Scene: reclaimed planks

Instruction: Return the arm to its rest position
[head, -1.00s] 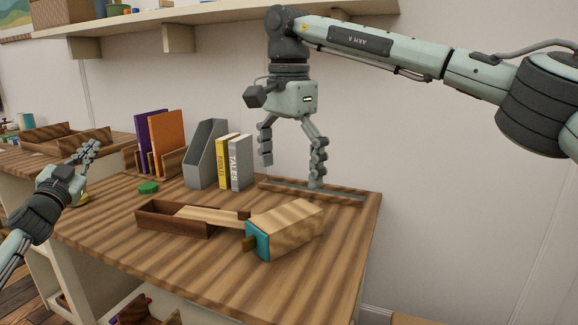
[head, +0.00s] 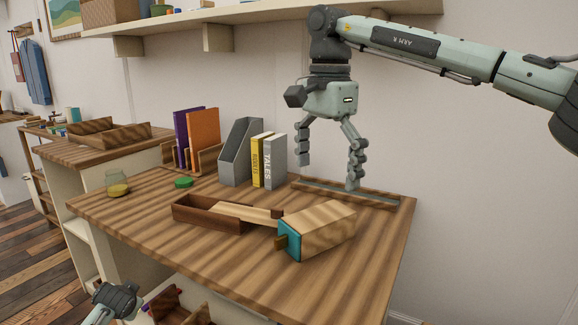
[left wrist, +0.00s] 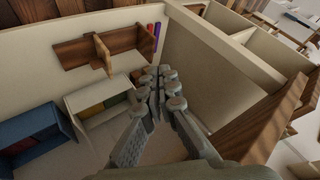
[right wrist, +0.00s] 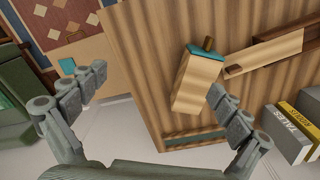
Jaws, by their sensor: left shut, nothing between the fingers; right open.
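My right gripper (head: 328,176) hangs open and empty over the back right of the wooden desk (head: 120,215), above a shallow tray (head: 390,202). Its spread fingers also show in the right wrist view (right wrist: 150,100). Of my left arm, only the wrist part shows at the bottom left of the head view, low beside the desk. In the left wrist view my left gripper (left wrist: 160,90) is shut and empty, above open shelving that holds a brown divided box (left wrist: 80,52).
On the desk are a wooden block with a teal end (head: 325,228), a long wooden box (head: 205,222), a grey file holder (head: 238,150), two books (head: 268,162), a green disc (head: 184,183) and a glass jar (head: 118,184). A shelf (head: 270,20) runs above.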

